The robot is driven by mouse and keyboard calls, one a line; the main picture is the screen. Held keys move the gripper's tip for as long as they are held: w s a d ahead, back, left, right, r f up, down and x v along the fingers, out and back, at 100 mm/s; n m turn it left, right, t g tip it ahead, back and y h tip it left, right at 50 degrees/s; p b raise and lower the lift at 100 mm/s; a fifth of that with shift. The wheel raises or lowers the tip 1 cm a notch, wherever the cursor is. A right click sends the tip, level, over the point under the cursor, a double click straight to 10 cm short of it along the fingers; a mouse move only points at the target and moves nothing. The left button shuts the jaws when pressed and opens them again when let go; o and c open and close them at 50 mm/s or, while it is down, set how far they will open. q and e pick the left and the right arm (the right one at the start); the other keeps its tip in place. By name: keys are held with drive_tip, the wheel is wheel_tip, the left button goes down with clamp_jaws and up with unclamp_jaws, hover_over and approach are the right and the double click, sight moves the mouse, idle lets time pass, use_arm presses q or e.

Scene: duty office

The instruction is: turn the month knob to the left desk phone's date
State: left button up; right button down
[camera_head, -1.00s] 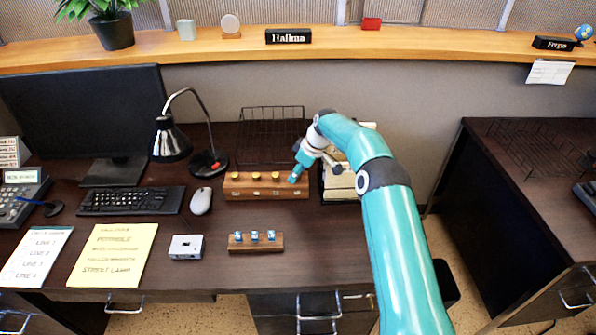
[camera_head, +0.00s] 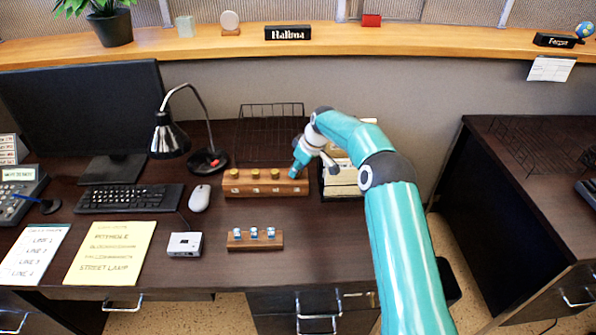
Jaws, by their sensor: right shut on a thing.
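A long wooden block (camera_head: 262,188) with brass knobs on top stands behind the middle of the desk. Three knobs show: left (camera_head: 234,173), middle (camera_head: 255,173) and right (camera_head: 275,173). My right gripper (camera_head: 294,171) points down at the block's right end, shut on a knob there that it hides. Small windows show on the block's front, but their markings are too small to read. The left desk phone (camera_head: 18,188) is at the far left with a lit display (camera_head: 18,174), too blurred to read surely. My left gripper is out of view.
A smaller wooden block (camera_head: 255,243) with several blue-white pieces stands in front. A desk lamp (camera_head: 170,138), keyboard (camera_head: 130,198), mouse (camera_head: 200,198) and grey box (camera_head: 185,244) are to the left. A wire rack (camera_head: 270,130) is behind, and a tray (camera_head: 342,182) is close on the right.

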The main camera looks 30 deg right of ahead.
drive_tip(key=shift+m+h+b, duration=0.4)
drive_tip(key=shift+m+b, duration=0.2)
drive_tip(key=shift+m, duration=0.4)
drive_tip(key=shift+m+h+b, duration=0.35)
drive_tip(key=shift+m+h, duration=0.05)
drive_tip(key=shift+m, duration=0.7)
drive_tip(key=c, duration=1)
unclamp_jaws()
drive_tip(key=shift+a, duration=0.1)
drive_tip(key=shift+o, duration=0.2)
drive_tip(key=shift+r, duration=0.1)
drive_tip(key=v, duration=1.1)
drive_tip(key=shift+s+r, duration=0.3)
drive_tip(key=shift+s, duration=0.05)
